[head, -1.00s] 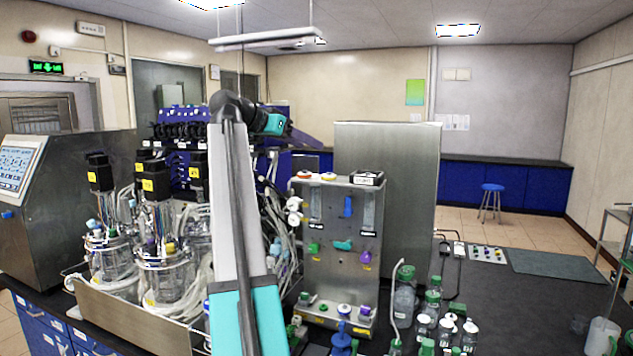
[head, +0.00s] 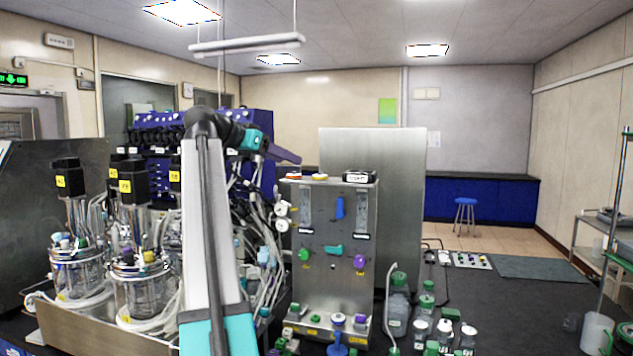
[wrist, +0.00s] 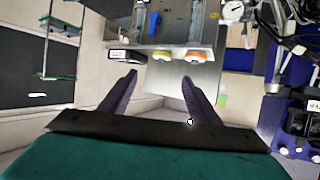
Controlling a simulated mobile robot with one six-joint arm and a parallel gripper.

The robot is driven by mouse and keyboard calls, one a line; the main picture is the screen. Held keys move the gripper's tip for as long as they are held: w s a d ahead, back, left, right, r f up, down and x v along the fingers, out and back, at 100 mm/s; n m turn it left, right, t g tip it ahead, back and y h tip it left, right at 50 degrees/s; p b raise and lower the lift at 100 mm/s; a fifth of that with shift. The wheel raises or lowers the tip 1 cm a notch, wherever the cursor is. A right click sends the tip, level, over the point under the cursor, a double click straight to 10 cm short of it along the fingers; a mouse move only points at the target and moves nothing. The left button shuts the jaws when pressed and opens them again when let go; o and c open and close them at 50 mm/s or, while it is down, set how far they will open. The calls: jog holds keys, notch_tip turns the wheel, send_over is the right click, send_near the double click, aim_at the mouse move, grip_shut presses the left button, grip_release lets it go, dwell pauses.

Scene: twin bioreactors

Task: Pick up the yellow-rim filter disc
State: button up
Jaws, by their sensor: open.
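The yellow-rim filter disc (head: 319,177) lies on top of the upright steel panel unit (head: 332,225). It also shows in the wrist view (wrist: 162,56), between an orange-rim disc (wrist: 194,56) and a black labelled box (wrist: 127,56). My gripper (wrist: 159,79) is open and empty, with its two dark purple fingers apart. In the wrist view the yellow-rim disc lies beyond the fingertips, roughly midway between them. In the head view my gripper (head: 290,157) is just above and left of the disc, apart from it.
The orange-rim disc (head: 293,177) and the black box (head: 357,177) flank the yellow-rim disc closely on the panel top. A tall steel plate (head: 400,170) stands behind. Bioreactor vessels (head: 140,285) and tubing fill the left; several green-capped bottles (head: 398,310) stand at the right.

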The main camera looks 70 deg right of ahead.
jog(key=shift+w, duration=0.15)
jog(key=p, duration=0.2)
send_near(315, 175)
jog(key=shift+s+d+f, duration=0.2)
jog(key=shift+s+d, duration=0.4)
jog(key=shift+d, duration=0.2)
jog(key=shift+s+d+f, duration=0.2)
jog(key=shift+s+d, duration=0.35)
jog(key=shift+d, duration=0.2)
jog(key=shift+p, duration=0.3)
jog(key=shift+p+x, duration=1.35)
jog(key=shift+x, duration=1.3)
jog(key=shift+r, duration=0.1)
jog(key=c, duration=1)
